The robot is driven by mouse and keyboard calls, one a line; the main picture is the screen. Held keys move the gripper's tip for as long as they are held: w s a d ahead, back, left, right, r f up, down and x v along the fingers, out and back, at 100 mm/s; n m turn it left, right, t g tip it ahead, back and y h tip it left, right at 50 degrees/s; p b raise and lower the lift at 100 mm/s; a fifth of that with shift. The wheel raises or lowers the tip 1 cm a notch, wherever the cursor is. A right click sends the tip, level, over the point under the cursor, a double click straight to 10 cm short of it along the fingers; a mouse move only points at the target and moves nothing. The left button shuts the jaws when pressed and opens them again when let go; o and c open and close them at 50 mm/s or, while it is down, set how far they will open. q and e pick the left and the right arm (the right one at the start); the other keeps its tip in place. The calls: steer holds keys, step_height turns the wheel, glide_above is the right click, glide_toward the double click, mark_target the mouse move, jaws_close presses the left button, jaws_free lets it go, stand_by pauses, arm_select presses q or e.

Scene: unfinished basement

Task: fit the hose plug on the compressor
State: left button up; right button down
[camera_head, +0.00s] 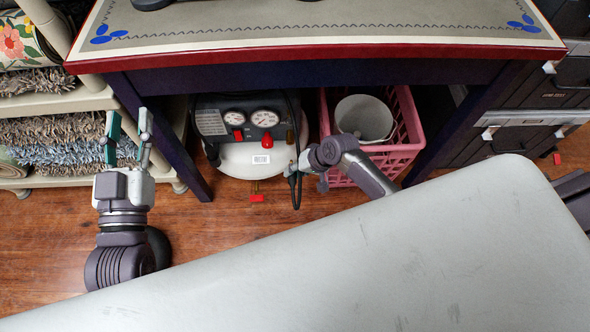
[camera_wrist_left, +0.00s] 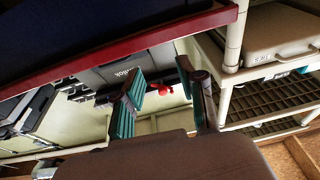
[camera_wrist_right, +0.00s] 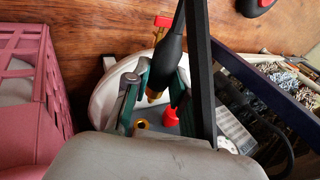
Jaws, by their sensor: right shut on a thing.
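The compressor (camera_head: 240,158), a white tank with a grey panel and two gauges, stands on the floor under the table. My right gripper (camera_head: 293,168) is at its right side, shut on the black hose plug (camera_wrist_right: 168,58). In the right wrist view the fingers (camera_wrist_right: 157,85) straddle the plug, whose brass tip (camera_wrist_right: 153,97) points towards a brass socket (camera_wrist_right: 142,124) beside a red knob (camera_wrist_right: 171,116). The tip looks apart from the socket. The black hose (camera_head: 297,192) hangs in a loop. My left gripper (camera_head: 126,135) is open and empty, left of the table leg.
A pink crate (camera_head: 402,150) with a white bucket (camera_head: 363,118) stands right of the compressor. The table's red front edge (camera_head: 310,54) overhangs both. A shelf with rolled rugs (camera_head: 60,140) is at the left. Bare wooden floor (camera_head: 215,235) lies in front.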

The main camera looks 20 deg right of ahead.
steer(key=shift+w, duration=0.1)
steer(key=shift+w+d+b, duration=0.2)
steer(key=shift+w+b, duration=0.1)
steer(key=shift+w, duration=0.3)
steer(key=shift+w+d+b, duration=0.2)
steer(key=shift+w+b, duration=0.05)
steer(key=shift+w, duration=0.35)
arm_select(q)
steer(key=s+r+t+h, duration=0.1)
steer(key=s+r+t, duration=0.2)
steer(key=r+t, duration=0.2)
steer(key=shift+r+h+b, duration=0.3)
steer(key=shift+r+b, duration=0.15)
steer(key=shift+r, duration=0.4)
arm_select(e)
steer(key=shift+w+d, duration=0.2)
steer(key=shift+w, duration=0.4)
steer(key=shift+w+d, duration=0.15)
steer(key=shift+w, duration=0.45)
arm_select(q)
steer(key=shift+s+d, duration=0.1)
steer(key=shift+f, duration=0.15)
steer(key=shift+w+f+g, duration=0.45)
steer(key=shift+f+g, duration=0.05)
steer(key=shift+g, duration=0.1)
steer(key=shift+w+f+g+p, duration=0.3)
steer(key=shift+f+p, duration=0.05)
steer(key=shift+w+f+g, duration=0.3)
steer(key=shift+f+g, duration=0.1)
steer(key=shift+f, duration=0.1)
